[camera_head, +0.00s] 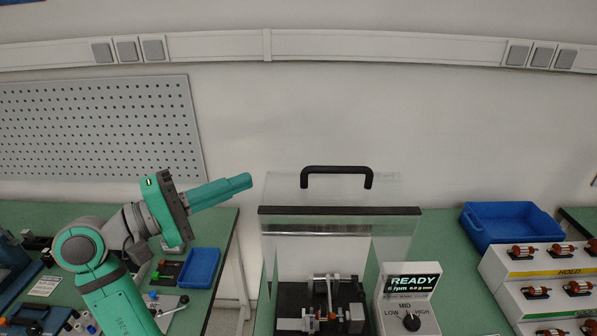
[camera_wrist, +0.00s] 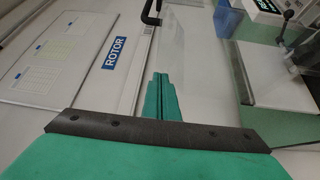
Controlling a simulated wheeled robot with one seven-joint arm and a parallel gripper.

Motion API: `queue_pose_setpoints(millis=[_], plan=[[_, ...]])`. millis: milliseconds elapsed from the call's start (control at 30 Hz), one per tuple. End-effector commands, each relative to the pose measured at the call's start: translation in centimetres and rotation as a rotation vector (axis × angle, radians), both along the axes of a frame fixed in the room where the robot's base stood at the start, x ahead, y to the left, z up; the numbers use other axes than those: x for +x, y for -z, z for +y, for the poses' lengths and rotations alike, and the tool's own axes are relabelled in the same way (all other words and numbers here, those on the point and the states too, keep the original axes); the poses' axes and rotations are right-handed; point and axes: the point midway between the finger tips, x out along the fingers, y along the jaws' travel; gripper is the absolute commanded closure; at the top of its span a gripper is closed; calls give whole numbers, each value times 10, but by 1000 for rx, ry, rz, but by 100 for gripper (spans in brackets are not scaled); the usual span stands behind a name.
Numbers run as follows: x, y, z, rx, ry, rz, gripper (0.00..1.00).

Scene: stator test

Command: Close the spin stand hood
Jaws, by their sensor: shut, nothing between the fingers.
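The clear spin stand hood (camera_head: 411,234) stands above the spin stand in the head view, with a dark bar (camera_head: 340,210) across it. Its black arched handle (camera_head: 337,170) is at the top, and it appears raised. The rotor fixture (camera_head: 322,305) shows below it. My gripper (camera_head: 250,181) is left of the handle, at about its height, shut and empty, pointing right. In the wrist view the shut green fingers (camera_wrist: 163,98) are apart from the black handle (camera_wrist: 151,12), which is partly cut off by the top edge.
The READY box with a knob (camera_head: 409,300) stands right of the fixture. A blue bin (camera_head: 510,224) and a rack of rotors (camera_head: 545,285) are farther right. A small blue tray (camera_head: 199,268) and tools lie on the left bench. A gap separates the benches.

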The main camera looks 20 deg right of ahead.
Motion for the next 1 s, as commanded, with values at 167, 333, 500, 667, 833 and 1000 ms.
queue_pose_setpoints(millis=[167,333,500,667,833,1000], plan=[[-14,-29,7,39,62,9,100],[-17,-35,3,51,81,13,100],[-14,-35,-19,50,82,14,100],[-7,-35,-49,50,81,14,100],[-1,-36,-80,49,82,13,100],[-13,-36,-88,49,75,11,100]])
